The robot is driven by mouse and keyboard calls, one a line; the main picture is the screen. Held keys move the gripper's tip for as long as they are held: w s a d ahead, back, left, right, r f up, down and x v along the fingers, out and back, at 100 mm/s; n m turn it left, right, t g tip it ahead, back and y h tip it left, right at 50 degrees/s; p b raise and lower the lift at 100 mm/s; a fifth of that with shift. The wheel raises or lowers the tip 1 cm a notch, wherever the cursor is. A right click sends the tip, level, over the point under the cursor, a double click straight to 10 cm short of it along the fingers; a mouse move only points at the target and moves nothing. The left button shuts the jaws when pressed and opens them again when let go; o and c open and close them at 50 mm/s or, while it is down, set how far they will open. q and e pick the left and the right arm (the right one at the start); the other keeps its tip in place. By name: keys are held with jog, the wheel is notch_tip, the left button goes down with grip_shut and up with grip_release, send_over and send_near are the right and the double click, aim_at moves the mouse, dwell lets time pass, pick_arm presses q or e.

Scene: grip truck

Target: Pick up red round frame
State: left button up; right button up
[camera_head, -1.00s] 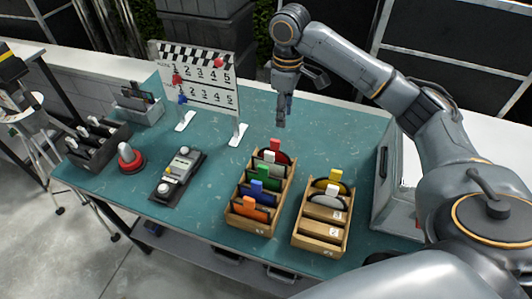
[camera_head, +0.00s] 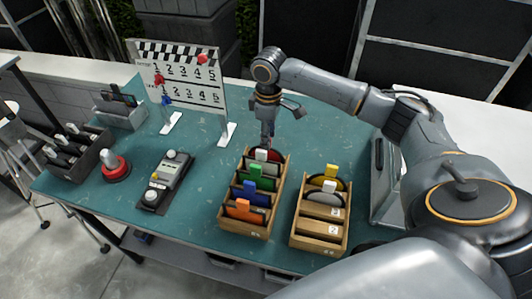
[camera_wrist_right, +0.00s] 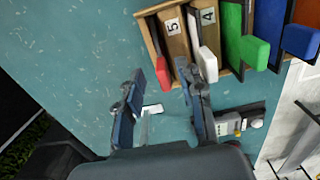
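The red round frame (camera_head: 280,153) stands in the back of the left wooden rack (camera_head: 228,222), partly hidden behind my right gripper and a white-tabbed frame (camera_head: 262,155). In the right wrist view its red tab (camera_wrist_right: 163,72) lies ahead of my right gripper (camera_wrist_right: 163,103), sideways between the two spread fingers. One finger is close to the white tab (camera_wrist_right: 207,64). In the head view my right gripper (camera_head: 267,140) points down at the rack's back end. It is open and holds nothing. My left gripper is not in view.
Green, blue and orange tabbed frames (camera_head: 243,207) fill the rack's front. A second rack (camera_head: 318,243) with yellow and white tabs stands to its right. A clapper-style number board (camera_head: 185,75) stands behind left. A grey case (camera_head: 383,185) is at right.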

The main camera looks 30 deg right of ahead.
jog(key=shift+a+f, duration=0.1)
jog(key=shift+f, duration=0.3)
jog(key=f+p, duration=0.1)
jog(key=f, duration=0.2)
jog(key=shift+a+f+p, duration=0.2)
jog(key=shift+f+p, duration=0.05)
jog(key=shift+p, duration=0.15)
jog(key=shift+f, duration=0.45)
grip_shut()
